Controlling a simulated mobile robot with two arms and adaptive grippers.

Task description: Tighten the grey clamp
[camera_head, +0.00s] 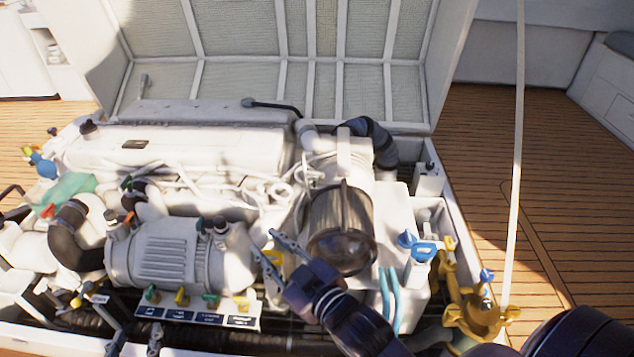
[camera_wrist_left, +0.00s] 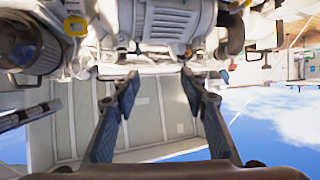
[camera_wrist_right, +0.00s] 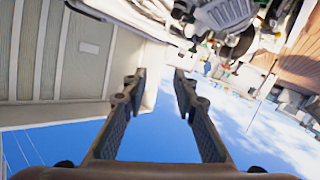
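No clamp is marked clearly as the grey one. My right gripper (camera_head: 272,252) is open and empty, between that cylinder and the clear-fronted round filter housing (camera_head: 342,232). Its spread fingers also show in the right wrist view (camera_wrist_right: 159,77). My left gripper (camera_head: 134,328) is low at the front left, below the cylinder. In the left wrist view (camera_wrist_left: 158,78) its fingers are apart with nothing between them.
A labelled panel with small coloured valve handles (camera_head: 198,317) lies below the cylinder. Blue-handled valves (camera_head: 420,250) and a brass fitting (camera_head: 473,312) stand at the right. The raised hatch lid (camera_head: 235,40) is behind the engine. Wooden deck (camera_head: 545,170) is clear at right.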

